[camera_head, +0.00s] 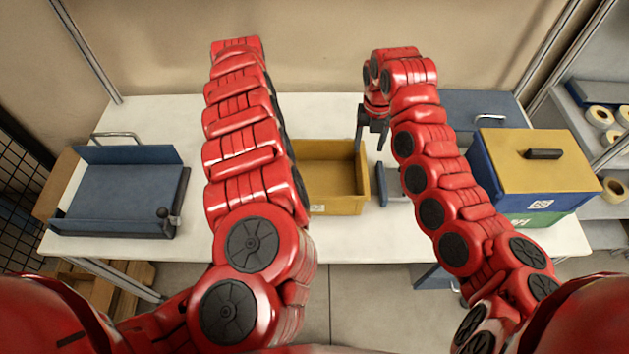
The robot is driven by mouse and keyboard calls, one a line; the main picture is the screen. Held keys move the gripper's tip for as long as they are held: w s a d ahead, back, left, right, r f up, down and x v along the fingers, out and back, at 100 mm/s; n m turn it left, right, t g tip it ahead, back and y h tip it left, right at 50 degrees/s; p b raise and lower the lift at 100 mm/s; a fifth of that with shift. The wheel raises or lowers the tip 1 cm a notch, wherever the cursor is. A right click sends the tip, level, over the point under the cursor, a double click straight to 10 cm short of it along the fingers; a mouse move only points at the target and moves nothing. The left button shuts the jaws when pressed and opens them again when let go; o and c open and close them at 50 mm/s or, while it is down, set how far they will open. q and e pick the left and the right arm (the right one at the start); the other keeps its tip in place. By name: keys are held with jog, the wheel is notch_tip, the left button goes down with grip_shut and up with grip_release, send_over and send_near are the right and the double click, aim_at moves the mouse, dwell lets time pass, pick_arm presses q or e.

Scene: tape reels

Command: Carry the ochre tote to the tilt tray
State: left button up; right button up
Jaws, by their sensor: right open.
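The ochre tote (342,202), an open-topped bin with a small label on its front, sits on the white table in the middle. My left arm hides its left part, and it looks empty where I can see inside. The blue tilt tray (120,190) stands at the left of the table, with raised edges and a dark knob at its front right. My right gripper (371,138) is open, pointing down by the tote's back right corner. I cannot tell whether it touches the rim. My left arm reaches toward the wall, and its gripper is hidden.
Right of the tote is a small grey-blue item (388,185), partly behind my right arm. A blue box with an ochre lid (538,165) rests on a green one at the right. Shelves with tape reels (601,115) stand beyond. Clear table lies between tray and left arm.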

aim_at(364, 166)
pick_arm(q)
notch_tip(364, 166, down, 10)
jog(key=shift+f, duration=0.1)
pick_arm(e)
notch_tip(364, 166, down, 10)
jog(key=shift+w, duration=0.1)
pick_arm(q)
jog(key=shift+f, duration=0.3)
pick_arm(e)
jog(key=shift+f, duration=0.45)
pick_arm(q)
grip_shut()
pick_arm(e)
grip_shut()
